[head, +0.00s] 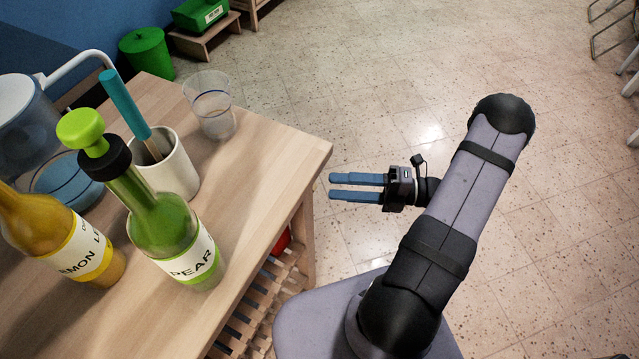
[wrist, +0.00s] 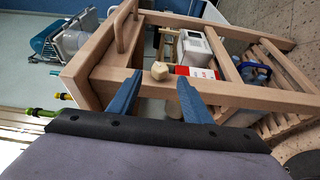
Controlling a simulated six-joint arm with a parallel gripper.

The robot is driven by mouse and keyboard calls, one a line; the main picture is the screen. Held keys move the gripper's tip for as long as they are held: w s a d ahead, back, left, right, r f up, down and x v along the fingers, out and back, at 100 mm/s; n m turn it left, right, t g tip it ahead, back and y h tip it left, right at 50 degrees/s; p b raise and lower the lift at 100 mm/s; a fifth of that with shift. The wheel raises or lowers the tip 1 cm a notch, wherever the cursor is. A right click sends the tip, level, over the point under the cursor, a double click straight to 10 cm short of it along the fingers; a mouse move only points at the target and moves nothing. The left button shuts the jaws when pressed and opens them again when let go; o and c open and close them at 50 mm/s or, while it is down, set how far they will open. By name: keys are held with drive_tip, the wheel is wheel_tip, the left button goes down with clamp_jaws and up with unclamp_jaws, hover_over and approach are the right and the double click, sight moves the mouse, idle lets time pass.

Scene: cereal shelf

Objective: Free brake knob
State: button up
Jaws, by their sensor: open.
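A small pale rounded knob (wrist: 160,70), which looks like the brake knob, shows in the wrist view in front of the wooden cart frame (wrist: 225,93). My gripper (wrist: 160,77) is open, with one blue finger on each side of the knob in that picture. I cannot tell how far the knob is from the fingertips. In the head view my gripper (head: 331,186) points left toward the side of the wooden cart (head: 262,150), with floor showing between them. The knob does not show in the head view.
On the cart top stand a green pear bottle (head: 172,225), a yellow lemon bottle (head: 62,240), a white cup (head: 172,168) and a clear glass (head: 212,108). A red-and-white box (wrist: 196,72) is on the slatted lower shelf (head: 282,275). Floor (head: 330,90) is clear beyond the gripper.

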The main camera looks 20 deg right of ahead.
drive_tip(key=shift+x, duration=2.7)
drive_tip(key=c, duration=1.1)
drive_tip(key=shift+f, duration=0.1)
